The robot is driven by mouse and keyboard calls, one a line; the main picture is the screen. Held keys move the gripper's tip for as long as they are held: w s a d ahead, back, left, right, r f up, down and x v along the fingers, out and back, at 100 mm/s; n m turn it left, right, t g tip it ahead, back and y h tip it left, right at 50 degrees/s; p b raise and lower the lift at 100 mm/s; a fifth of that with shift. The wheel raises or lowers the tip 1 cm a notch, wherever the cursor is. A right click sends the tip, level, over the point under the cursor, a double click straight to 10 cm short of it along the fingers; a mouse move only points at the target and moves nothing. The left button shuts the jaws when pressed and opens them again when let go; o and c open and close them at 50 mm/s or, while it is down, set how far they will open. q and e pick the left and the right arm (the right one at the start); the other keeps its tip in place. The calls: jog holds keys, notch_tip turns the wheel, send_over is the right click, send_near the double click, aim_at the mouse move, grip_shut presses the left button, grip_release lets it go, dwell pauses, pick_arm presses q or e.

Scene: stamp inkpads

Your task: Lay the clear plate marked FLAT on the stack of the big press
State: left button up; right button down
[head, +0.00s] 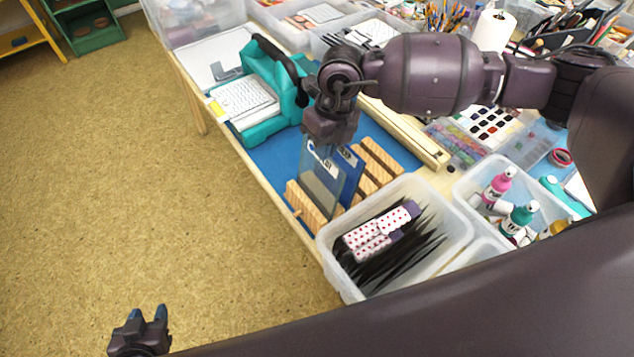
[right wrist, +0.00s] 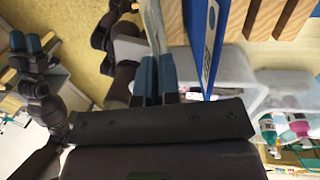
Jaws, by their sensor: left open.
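The teal big press (head: 268,122) with a black handle stands at the table's far left corner, and a white gridded stack (head: 245,97) lies on its bed. A clear plate (head: 318,190) with a white label stands upright in the wooden rack (head: 377,155); its lettering is too small to read. My right gripper (head: 325,143) is at the plate's top edge. In the right wrist view, its blue fingertips (right wrist: 156,75) close on both sides of the plate (right wrist: 153,25). My left gripper (head: 147,313) is open and empty over the floor.
A blue plate (head: 352,168) stands close beside the clear plate in the rack. A bin (head: 340,285) of black strips and dotted packets is in front, with a bottle bin (head: 462,195) to its right. A wooden rail (head: 415,140) lies behind the rack.

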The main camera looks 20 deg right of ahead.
notch_tip(320, 180, up, 7)
jog(key=d+p, duration=0.1)
jog(key=p, duration=0.2)
jog(key=shift+w+p, duration=0.2)
jog(key=shift+p, duration=0.2)
jog(key=shift+d, duration=0.1)
